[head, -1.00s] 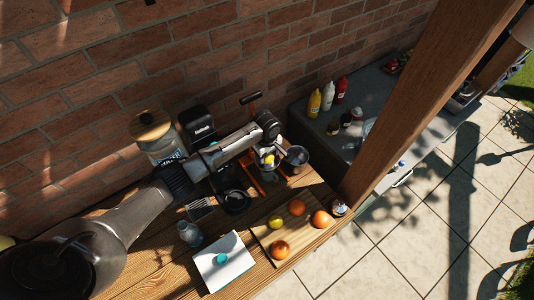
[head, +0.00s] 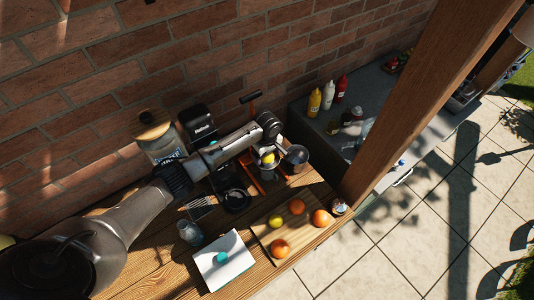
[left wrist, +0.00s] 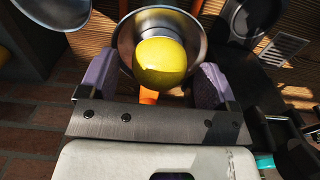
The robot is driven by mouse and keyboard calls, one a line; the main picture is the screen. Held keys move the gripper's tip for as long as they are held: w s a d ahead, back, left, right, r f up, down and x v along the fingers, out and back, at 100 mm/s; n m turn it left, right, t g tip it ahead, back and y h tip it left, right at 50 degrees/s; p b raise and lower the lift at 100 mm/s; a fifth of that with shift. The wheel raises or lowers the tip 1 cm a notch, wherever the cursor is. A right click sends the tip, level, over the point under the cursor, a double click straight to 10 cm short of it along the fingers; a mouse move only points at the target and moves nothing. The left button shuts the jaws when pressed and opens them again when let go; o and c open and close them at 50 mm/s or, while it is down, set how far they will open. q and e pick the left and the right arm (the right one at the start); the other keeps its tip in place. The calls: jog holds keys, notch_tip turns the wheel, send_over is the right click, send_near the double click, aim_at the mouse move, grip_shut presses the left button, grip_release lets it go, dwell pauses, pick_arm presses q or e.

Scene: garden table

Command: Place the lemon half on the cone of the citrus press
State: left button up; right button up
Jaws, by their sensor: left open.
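The yellow lemon half (left wrist: 162,62) sits between the finger pads of my left gripper (left wrist: 156,82), dome toward the camera, over a round metal bowl (left wrist: 198,22). The gripper is open, with a pad on each side of the lemon. In the head view the lemon (head: 268,158) shows just below my left gripper (head: 269,146), at the citrus press with its orange frame (head: 258,184) and raised lever (head: 250,98). The cone is hidden under the lemon, so I cannot see how it is seated. My right gripper is not in view.
A dark metal cup (head: 295,157) stands right of the press. A lidded jar (head: 163,145) and black box (head: 199,122) stand behind. A wooden post (head: 400,100) rises at right.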

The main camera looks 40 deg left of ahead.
pick_arm(q)
notch_tip(320, 180, up, 10)
jog(key=shift+r, duration=0.25)
jog(key=s+d+f+m+t, duration=0.1)
jog(key=s+d+f+m, duration=0.9)
jog(key=s, duration=0.5)
jog(key=s+d+r+m+t, duration=0.1)
jog(key=s+m, duration=0.2)
jog(key=s, duration=0.7)
jog(key=s+d+m+t, duration=0.1)
jog(key=s+m, duration=0.3)
jog(key=s, duration=0.5)
jog(key=shift+s+d+r+t+b, duration=0.3)
jog(key=shift+s+d+r, duration=0.1)
jog(key=shift+d, duration=0.3)
